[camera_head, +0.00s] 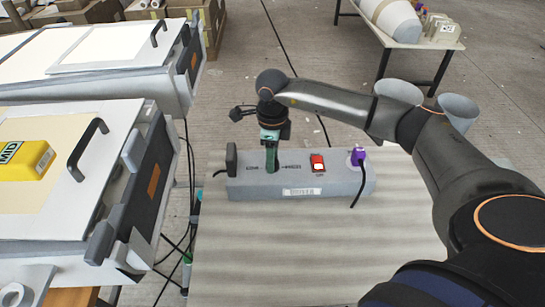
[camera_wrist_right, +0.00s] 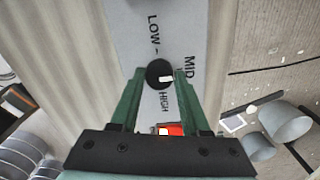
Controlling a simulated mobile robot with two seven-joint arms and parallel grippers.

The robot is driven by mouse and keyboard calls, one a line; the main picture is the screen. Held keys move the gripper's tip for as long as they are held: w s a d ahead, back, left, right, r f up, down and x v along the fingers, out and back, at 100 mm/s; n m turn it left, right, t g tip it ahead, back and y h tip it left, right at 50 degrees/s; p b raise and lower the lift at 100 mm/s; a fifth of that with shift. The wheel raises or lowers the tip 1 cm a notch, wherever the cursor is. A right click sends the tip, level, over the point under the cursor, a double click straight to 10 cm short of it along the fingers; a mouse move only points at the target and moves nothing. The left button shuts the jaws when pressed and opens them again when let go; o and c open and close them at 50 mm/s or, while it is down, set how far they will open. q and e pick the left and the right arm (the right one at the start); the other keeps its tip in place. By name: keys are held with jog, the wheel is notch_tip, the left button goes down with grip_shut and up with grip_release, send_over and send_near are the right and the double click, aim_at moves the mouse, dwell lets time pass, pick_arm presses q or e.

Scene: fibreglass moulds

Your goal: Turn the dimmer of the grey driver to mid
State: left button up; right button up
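The grey driver (camera_head: 330,181) is a long box on the grey-beige table in the head view. Its dimmer (camera_wrist_right: 158,73) is a round black knob in the right wrist view, with LOW, MID and HIGH printed around it. The knob's white mark points to the picture's right, towards the MID side and slightly downward. My right gripper (camera_head: 271,168) points down onto the box; its green fingertips (camera_wrist_right: 160,75) lie against both sides of the knob. In the head view the gripper hides the knob. My left gripper is not in view.
A red switch (camera_head: 317,163) and a purple plug (camera_head: 357,157) are on the box right of the gripper. A black plug (camera_head: 231,159) is at its left end. The table (camera_head: 270,255) is bare in front. Moulds (camera_head: 110,190) stand at the left.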

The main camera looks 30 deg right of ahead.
jog(key=o, duration=0.4)
jog(key=shift+r+p, duration=0.3)
jog(key=shift+r, duration=5.95)
